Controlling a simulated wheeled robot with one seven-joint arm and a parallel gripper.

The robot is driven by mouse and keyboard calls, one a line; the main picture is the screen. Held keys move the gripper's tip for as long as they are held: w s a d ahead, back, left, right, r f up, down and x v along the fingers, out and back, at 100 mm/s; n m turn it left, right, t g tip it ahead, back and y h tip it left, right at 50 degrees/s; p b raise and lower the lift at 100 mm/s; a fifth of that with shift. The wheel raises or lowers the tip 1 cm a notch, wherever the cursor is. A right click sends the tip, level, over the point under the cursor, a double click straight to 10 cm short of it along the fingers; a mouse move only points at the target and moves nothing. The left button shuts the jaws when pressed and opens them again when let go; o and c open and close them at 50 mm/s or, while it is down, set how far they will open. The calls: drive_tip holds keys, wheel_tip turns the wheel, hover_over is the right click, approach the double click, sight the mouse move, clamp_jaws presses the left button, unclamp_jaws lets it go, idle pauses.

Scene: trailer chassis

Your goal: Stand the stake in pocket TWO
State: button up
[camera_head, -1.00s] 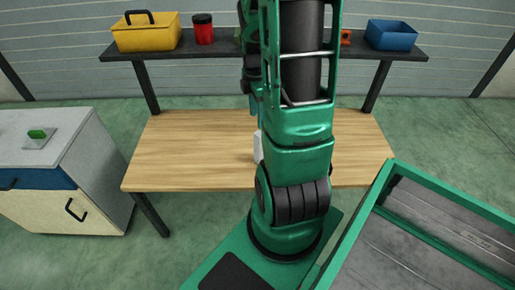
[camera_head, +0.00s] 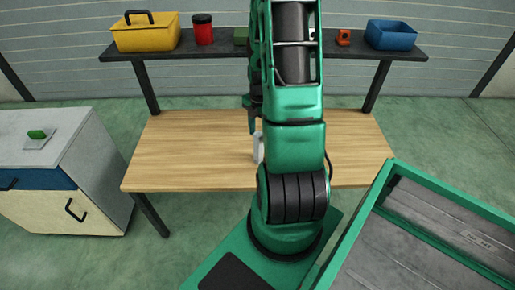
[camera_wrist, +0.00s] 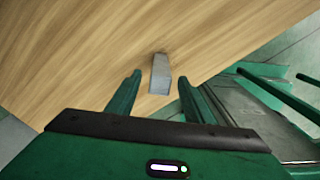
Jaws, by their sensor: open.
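A pale grey stake (camera_wrist: 160,75) is on the wooden table, seen in the wrist view between and slightly beyond my gripper's fingers. In the head view the stake (camera_head: 258,147) shows as a small whitish upright shape, partly hidden behind my arm. My gripper (camera_wrist: 160,77) is open, with one green finger on each side of the stake and visible gaps to it. The trailer chassis (camera_head: 447,245) is a green frame with a grey plank bed at the lower right. I cannot pick out pocket TWO or its label.
The wooden table (camera_head: 190,150) is otherwise bare where visible. Behind it a dark shelf (camera_head: 215,48) holds a yellow toolbox (camera_head: 147,35), a red jar (camera_head: 203,30), an orange item (camera_head: 344,37) and a blue bin (camera_head: 391,35). A grey cabinet (camera_head: 60,165) stands at left.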

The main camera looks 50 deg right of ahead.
sight(258, 141)
drive_tip(key=shift+w+a+f, duration=0.1)
drive_tip(key=shift+f, duration=2.4)
clamp_jaws()
